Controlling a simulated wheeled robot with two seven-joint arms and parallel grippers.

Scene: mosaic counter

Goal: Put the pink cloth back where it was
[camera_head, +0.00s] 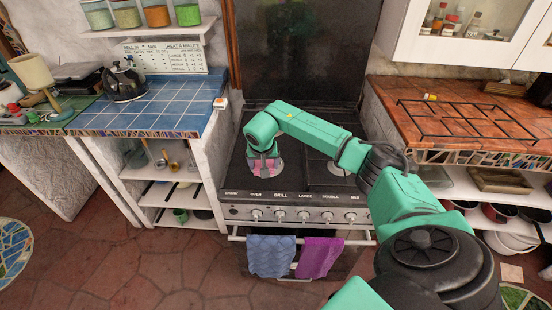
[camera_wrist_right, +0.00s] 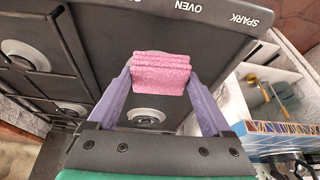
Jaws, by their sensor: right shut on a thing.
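The pink cloth (camera_wrist_right: 161,75) is a small, thick, folded piece between the two fingers of my right gripper (camera_wrist_right: 159,88). In the head view the cloth (camera_head: 267,168) shows pink under my right gripper (camera_head: 264,160), at the left front of the dark stove (camera_head: 313,185). The gripper is shut on the cloth and points down. I cannot tell whether the cloth touches the stove top or hangs just above it. Part of the cloth is hidden by the gripper in the head view. My left gripper is not in view.
A blue towel (camera_head: 270,257) and a purple towel (camera_head: 319,257) hang on the oven rail. A blue tiled counter (camera_head: 165,103) with a kettle (camera_head: 124,82) is left of the stove. A red tiled counter (camera_head: 400,91) with a black rack (camera_head: 466,121) is right.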

